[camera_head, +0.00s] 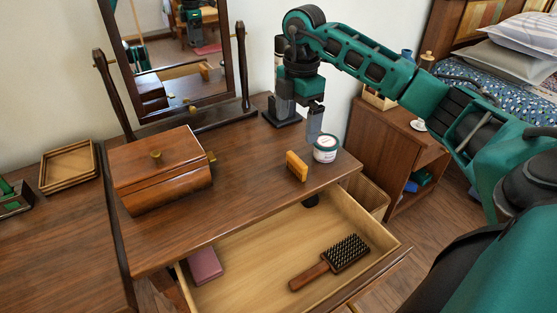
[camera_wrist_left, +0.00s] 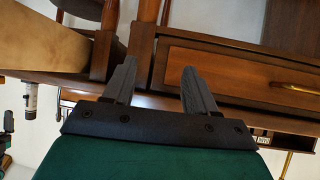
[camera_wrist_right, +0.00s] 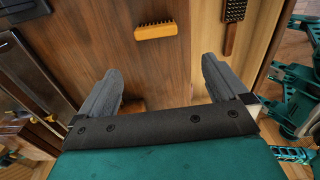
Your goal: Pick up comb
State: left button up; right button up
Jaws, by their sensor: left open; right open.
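The comb (camera_head: 297,166) is a small orange-yellow piece on the dresser top, near its front edge. In the right wrist view the comb (camera_wrist_right: 155,31) lies ahead of the fingertips, with its teeth showing along one edge. My right gripper (camera_head: 300,117) is above the dresser top, behind the comb and apart from it. Its jaws (camera_wrist_right: 162,72) are open, with nothing held between them. My left gripper (camera_wrist_left: 157,70) is open and empty, facing dark wooden furniture with a drawer.
A white jar (camera_head: 326,149) stands close beside the comb. A wooden box (camera_head: 161,171) and a mirror (camera_head: 181,57) are to the left. The open drawer (camera_head: 250,262) below holds a hairbrush (camera_head: 333,261) and a mauve item (camera_head: 204,265). The dresser top between box and comb is clear.

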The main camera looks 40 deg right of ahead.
jog(key=b, duration=0.1)
send_over(298, 158)
jog(key=f, duration=0.7)
jog(key=shift+s+a, duration=0.25)
jog(key=shift+s, duration=0.05)
jog(key=f, duration=0.3)
jog(key=f+b, duration=0.1)
jog(key=f, duration=0.1)
jog(key=shift+w+d+f, duration=0.2)
jog(key=shift+w+d, duration=0.05)
jog(key=c, duration=0.9)
